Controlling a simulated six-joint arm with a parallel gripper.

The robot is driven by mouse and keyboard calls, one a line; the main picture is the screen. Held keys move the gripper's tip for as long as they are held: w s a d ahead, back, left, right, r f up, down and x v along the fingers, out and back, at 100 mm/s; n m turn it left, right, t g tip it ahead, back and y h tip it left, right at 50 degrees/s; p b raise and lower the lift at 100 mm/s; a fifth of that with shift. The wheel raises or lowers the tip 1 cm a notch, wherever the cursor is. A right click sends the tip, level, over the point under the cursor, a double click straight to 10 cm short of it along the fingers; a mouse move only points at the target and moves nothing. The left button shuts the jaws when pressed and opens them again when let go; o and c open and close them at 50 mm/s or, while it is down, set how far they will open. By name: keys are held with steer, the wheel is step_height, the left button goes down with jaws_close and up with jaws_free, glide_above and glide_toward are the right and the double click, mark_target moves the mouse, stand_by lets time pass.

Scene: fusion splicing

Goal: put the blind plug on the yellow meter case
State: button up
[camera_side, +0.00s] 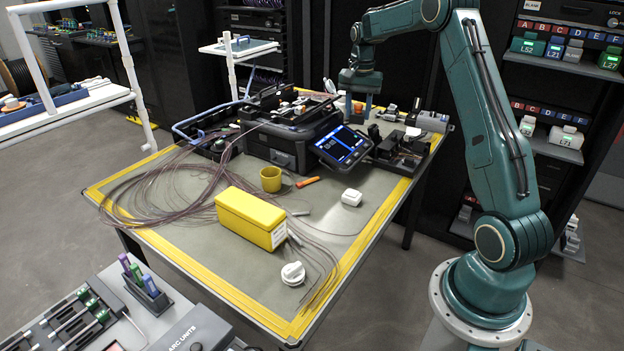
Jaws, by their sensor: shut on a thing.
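The yellow meter case (250,217) lies on the mat of the work table, front of centre, with a white label on its right end. My gripper (358,108) is over the back of the table, pointing down, far behind and to the right of the case. It is shut on a small orange-brown thing between its fingers, too small to identify. A white round cap-like piece (292,273) lies near the front corner, and a white block (351,197) lies right of the case. I cannot tell which piece is the blind plug.
The black splicer (285,137) and a tilted screen (341,146) fill the back. Loose fibres (165,190) spread left of and around the case. The case's top is clear.

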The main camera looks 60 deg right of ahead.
steer(key=w+a+r+n, duration=0.2)
steer(key=w+a+n, duration=0.25)
steer(key=a, duration=0.35)
steer(key=w+a+r+n, duration=0.25)
steer(key=w+a, duration=0.25)
steer(key=a, duration=0.3)
step_height(320, 180, up, 4)
steer(key=f+n, duration=0.1)
steer(key=n, duration=0.6)
glide_above(248, 204)
step_height(248, 204, down, 15)
steer(key=shift+d+f, duration=0.1)
steer(key=shift+f, duration=0.05)
steer(key=shift+f, duration=0.1)
steer(key=shift+f, duration=2.05)
steer(key=shift+f, duration=0.15)
steer(key=o, duration=1)
